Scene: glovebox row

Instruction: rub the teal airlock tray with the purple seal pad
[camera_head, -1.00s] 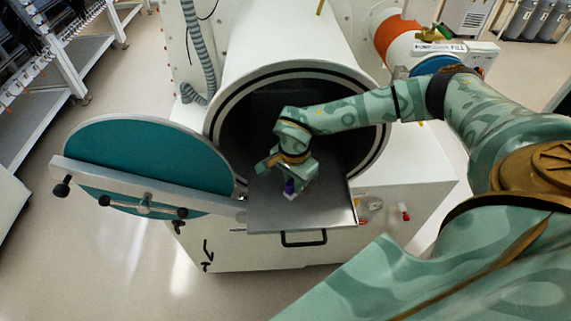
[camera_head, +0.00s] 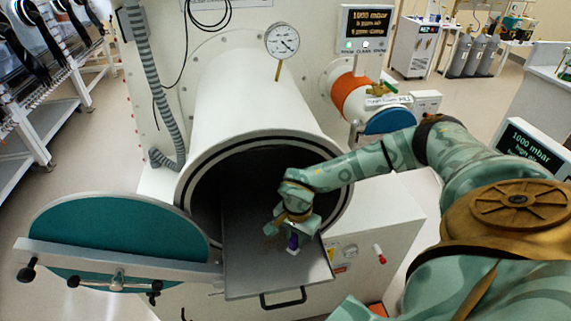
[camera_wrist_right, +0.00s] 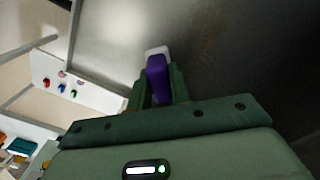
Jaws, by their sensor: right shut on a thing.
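The airlock tray (camera_head: 250,278) is a flat grey metal sheet sticking out of the round airlock mouth; it looks grey rather than teal. It also fills much of the right wrist view (camera_wrist_right: 115,35), with a faint brownish smudge on it. My right gripper (camera_head: 291,239) is over the tray's right part, shut on the purple seal pad (camera_head: 294,243). In the right wrist view the pad (camera_wrist_right: 157,78) shows between the fingers, with a white end pointing to the tray. I cannot tell whether the pad touches the tray. My left gripper is out of view.
The open airlock door (camera_head: 115,232), teal inside with a white bar, stands left of the tray. The white airlock cylinder (camera_head: 245,105) rises behind, its dark mouth around my right wrist. A black handle (camera_head: 283,300) is on the tray's front edge. A pressure gauge (camera_head: 282,40) stands above.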

